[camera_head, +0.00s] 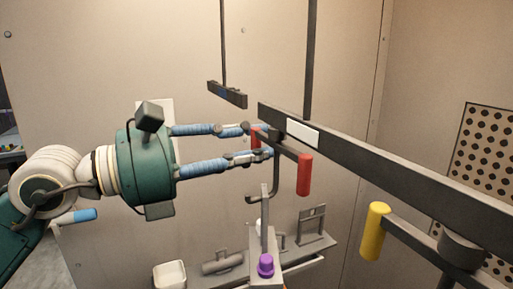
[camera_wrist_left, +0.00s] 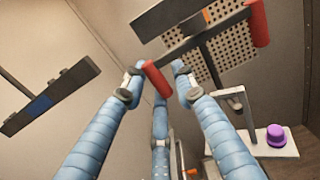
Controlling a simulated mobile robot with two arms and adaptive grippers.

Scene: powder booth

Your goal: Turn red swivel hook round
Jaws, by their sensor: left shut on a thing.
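The red swivel hook hangs under the dark overhead beam, with a crossbar that has a red handle at each end. One red handle (camera_head: 304,175) is free on the right; it is also at the upper right in the left wrist view (camera_wrist_left: 258,24). The other red handle (camera_head: 256,138) is between the fingers of my left gripper (camera_head: 262,141), which is shut on it. In the left wrist view this handle (camera_wrist_left: 156,79) lies between the blue fingers. The dark hook stem (camera_head: 276,178) hangs below the crossbar and curves left at its bottom. My right gripper is not in view.
The overhead beam (camera_head: 400,178) runs from centre to lower right and carries a white label (camera_head: 302,133). A yellow handle (camera_head: 375,231) hangs at right. Below are a purple knob (camera_head: 265,265), a white bin (camera_head: 170,275) and a shelf. A short dark bar (camera_head: 227,94) hangs upper left.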

